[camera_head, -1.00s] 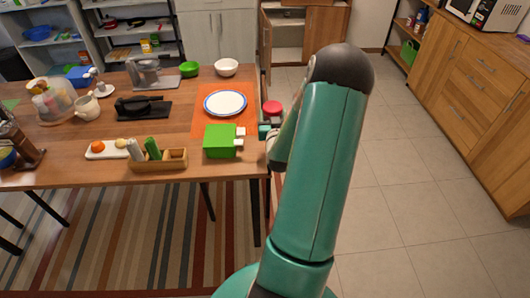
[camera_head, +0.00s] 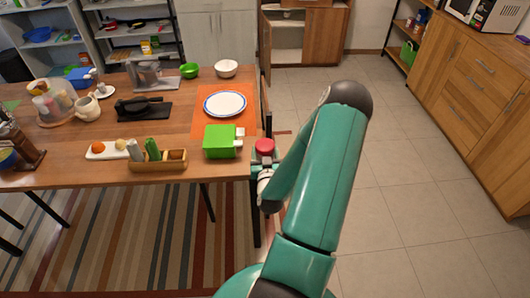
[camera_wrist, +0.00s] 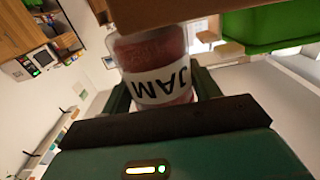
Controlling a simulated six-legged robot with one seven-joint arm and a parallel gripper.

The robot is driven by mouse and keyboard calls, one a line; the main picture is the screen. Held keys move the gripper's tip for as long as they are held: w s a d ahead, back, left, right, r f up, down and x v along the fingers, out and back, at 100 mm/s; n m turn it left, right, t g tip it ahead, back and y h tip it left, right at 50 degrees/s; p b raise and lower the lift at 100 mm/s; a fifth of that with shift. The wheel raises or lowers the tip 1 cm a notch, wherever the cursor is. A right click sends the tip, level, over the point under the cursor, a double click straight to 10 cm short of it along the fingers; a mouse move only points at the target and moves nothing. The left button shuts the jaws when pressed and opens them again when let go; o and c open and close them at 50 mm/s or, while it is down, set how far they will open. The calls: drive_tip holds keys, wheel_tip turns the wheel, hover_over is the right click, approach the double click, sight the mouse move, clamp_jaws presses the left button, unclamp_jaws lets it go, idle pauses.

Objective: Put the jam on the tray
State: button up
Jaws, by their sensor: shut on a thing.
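The jam (camera_head: 264,146) is a jar with a red lid, at the table's right front corner in the head view. In the wrist view the jam (camera_wrist: 158,60) shows red contents and a white label reading JAM upside down. My gripper (camera_wrist: 163,92) is shut on the jar, with a finger on each side. A flat white tray-like board (camera_head: 107,151) with small round items lies at the table's front left. A wooden divided holder (camera_head: 160,166) stands beside it. I cannot tell which is the tray.
A green box (camera_head: 219,142) stands at the table's right front, close to the jam. Behind it a white plate (camera_head: 225,104) lies on an orange mat (camera_head: 239,122). A black board (camera_head: 143,109) and bowls are farther back.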

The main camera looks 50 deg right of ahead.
drive_tip(key=shift+f, duration=0.1)
drive_tip(key=o, duration=1.2)
drive_tip(key=shift+c, duration=0.2)
